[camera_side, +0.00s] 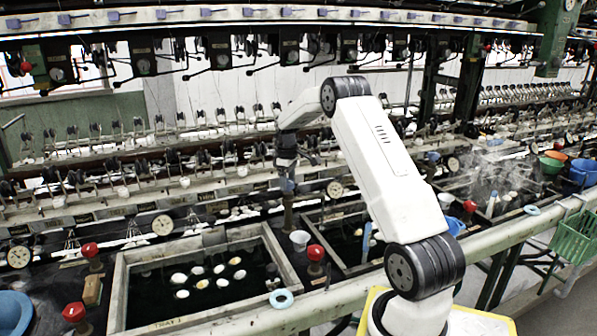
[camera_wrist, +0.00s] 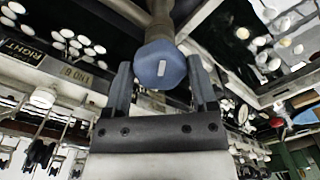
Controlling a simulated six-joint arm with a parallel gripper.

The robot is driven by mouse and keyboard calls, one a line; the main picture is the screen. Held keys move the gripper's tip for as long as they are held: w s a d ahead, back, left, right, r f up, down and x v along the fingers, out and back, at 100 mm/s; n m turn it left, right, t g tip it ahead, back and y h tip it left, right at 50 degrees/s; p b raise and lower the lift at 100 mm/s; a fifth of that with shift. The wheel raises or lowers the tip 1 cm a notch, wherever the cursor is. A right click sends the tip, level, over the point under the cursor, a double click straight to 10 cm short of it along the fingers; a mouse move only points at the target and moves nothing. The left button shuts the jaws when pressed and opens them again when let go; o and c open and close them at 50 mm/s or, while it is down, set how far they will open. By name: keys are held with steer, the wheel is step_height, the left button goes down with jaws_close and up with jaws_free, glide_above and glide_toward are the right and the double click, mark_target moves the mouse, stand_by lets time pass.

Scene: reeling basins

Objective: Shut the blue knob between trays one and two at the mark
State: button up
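The blue knob (camera_side: 287,185) tops a brown post standing between two dark-water trays in the side view. The wrist view shows the knob (camera_wrist: 160,65) as a faceted blue cap with a short pale mark, nearly in line with its stem. My gripper (camera_side: 286,170) is over the knob, pointing down. In the wrist view the fingers of my gripper (camera_wrist: 158,72) stand on either side of the knob, very close to its edges; contact is unclear. Tray one (camera_side: 118,290) is at left, its front label readable. Tray two (camera_side: 341,268) is to its right, partly behind my arm.
Red knobs stand nearby, one (camera_side: 316,254) in front of the post and others at tray one's left. A white cup (camera_side: 300,240) sits close to the post. Reeling machinery crowds the back.

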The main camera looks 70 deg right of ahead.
mark_target(288, 181)
steer(key=c, duration=0.8)
steer(key=shift+m, duration=3)
steer(key=o, duration=1.3)
steer(key=shift+r, duration=3.95)
